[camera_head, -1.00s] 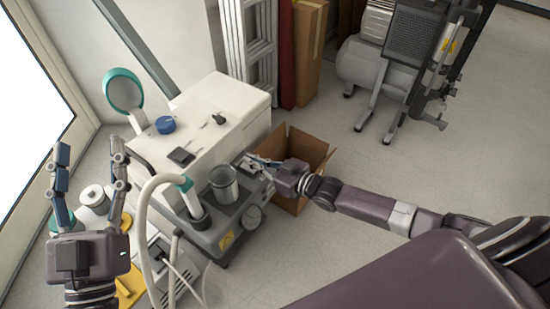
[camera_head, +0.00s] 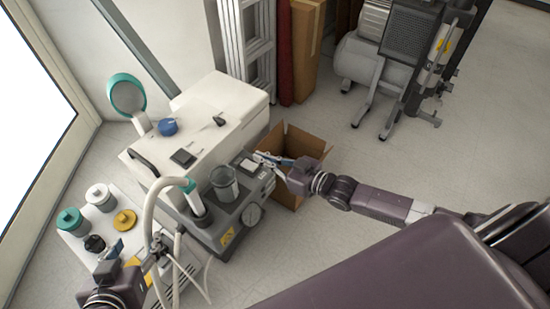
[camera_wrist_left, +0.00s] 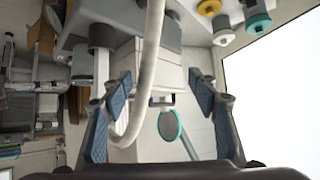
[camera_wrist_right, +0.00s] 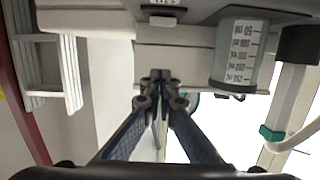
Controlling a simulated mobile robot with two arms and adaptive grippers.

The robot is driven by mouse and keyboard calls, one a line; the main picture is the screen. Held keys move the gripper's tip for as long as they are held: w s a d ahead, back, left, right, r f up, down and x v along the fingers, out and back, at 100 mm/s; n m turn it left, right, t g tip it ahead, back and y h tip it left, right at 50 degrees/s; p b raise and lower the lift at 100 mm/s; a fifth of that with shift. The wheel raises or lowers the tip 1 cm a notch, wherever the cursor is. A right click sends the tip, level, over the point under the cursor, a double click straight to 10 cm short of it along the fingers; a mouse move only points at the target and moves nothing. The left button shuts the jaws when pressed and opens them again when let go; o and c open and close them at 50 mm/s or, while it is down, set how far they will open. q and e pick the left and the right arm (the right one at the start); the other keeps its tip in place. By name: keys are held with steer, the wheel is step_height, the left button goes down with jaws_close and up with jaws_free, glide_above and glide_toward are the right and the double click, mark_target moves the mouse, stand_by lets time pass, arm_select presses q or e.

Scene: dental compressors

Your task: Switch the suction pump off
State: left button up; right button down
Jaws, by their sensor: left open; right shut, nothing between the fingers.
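The suction pump (camera_head: 232,232) is a grey unit with a clear jar (camera_head: 224,184), a round gauge (camera_head: 251,215) and a pale hose with a teal collar. A small whitish part, possibly its switch (camera_head: 248,165), shows on top at its far right corner; I cannot tell its position. My right gripper (camera_head: 262,158) is shut and empty beside that corner. In the right wrist view its closed fingertips (camera_wrist_right: 160,78) point toward the pump, whose graduated jar (camera_wrist_right: 240,55) shows at right. My left gripper (camera_head: 137,252) is open and empty at lower left, near the hose (camera_wrist_left: 148,65).
A white cabinet (camera_head: 200,115) stands behind the pump. An open cardboard box (camera_head: 292,190) is close beside my right gripper. Lidded containers, including a teal-topped one (camera_head: 69,219), stand at left. A ladder and a compressor (camera_head: 365,65) are behind.

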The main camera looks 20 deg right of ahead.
arm_select(q)
steer(key=s+a+f+g+y+p, duration=0.1)
steer(key=s+f+g, duration=0.3)
steer(key=s, duration=0.4)
steer(key=shift+a+f, duration=0.65)
steer(key=shift+a, duration=0.25)
arm_select(e)
steer(key=v, duration=0.4)
steer(key=shift+s+d+r, duration=0.1)
steer(key=shift+s+r, duration=0.1)
steer(key=shift+r, duration=0.3)
